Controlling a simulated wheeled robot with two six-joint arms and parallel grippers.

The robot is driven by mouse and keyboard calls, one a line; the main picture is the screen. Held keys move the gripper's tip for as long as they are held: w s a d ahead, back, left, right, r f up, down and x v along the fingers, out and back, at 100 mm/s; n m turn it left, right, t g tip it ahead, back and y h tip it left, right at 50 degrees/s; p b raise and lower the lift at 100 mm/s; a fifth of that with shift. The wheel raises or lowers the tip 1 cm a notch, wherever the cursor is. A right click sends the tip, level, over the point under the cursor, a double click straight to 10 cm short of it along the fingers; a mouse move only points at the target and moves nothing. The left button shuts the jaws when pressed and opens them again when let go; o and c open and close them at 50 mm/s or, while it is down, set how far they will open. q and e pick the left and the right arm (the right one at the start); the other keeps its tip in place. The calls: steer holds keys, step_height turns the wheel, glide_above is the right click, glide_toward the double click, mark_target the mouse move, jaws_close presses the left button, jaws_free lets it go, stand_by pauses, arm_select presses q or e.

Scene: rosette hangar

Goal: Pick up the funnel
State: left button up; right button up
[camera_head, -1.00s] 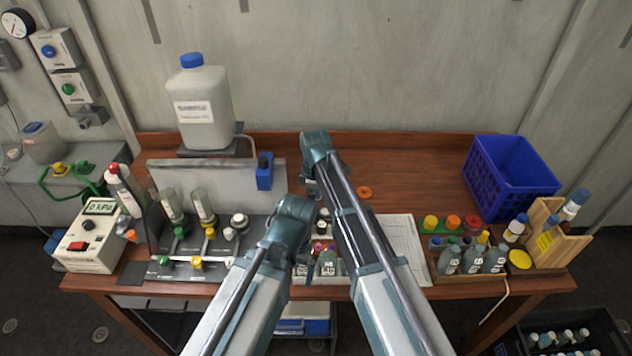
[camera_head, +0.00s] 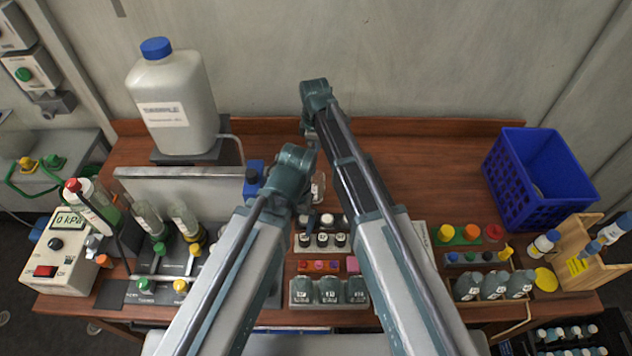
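I cannot make out a funnel in this view. A small clear object (camera_head: 318,187) shows partly between my two arms, but I cannot tell what it is. My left arm comes in from the lower left and my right arm from the lower right. Their upper joints stand over the middle of the table, and the arms hide part of the table. Neither gripper's fingertips can be seen.
A wooden table (camera_head: 420,160) has free room at the back right. A large white jug (camera_head: 172,105) stands back left, a blue crate (camera_head: 545,205) right. Small bottles (camera_head: 327,291) stand at the front middle. A pressure meter (camera_head: 62,262) is at the left, a wooden rack (camera_head: 578,240) far right.

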mark_target(316, 184)
arm_select(q)
step_height(316, 184, down, 9)
steer(key=b, duration=0.8)
steer(key=shift+r+b, duration=0.2)
steer(key=shift+b, duration=0.15)
arm_select(e)
step_height(316, 184, down, 9)
steer(key=shift+r, duration=0.2)
arm_select(q)
steer(key=shift+s, duration=0.1)
arm_select(e)
steer(key=shift+s, duration=0.1)
arm_select(q)
step_height(316, 184, down, 5)
steer(key=b, duration=0.5)
steer(key=shift+f, duration=0.15)
arm_select(e)
step_height(316, 184, down, 5)
steer(key=shift+d+f, duration=0.15)
steer(key=c, duration=1.3)
steer(key=shift+c, duration=0.2)
steer(key=shift+r, duration=0.2)
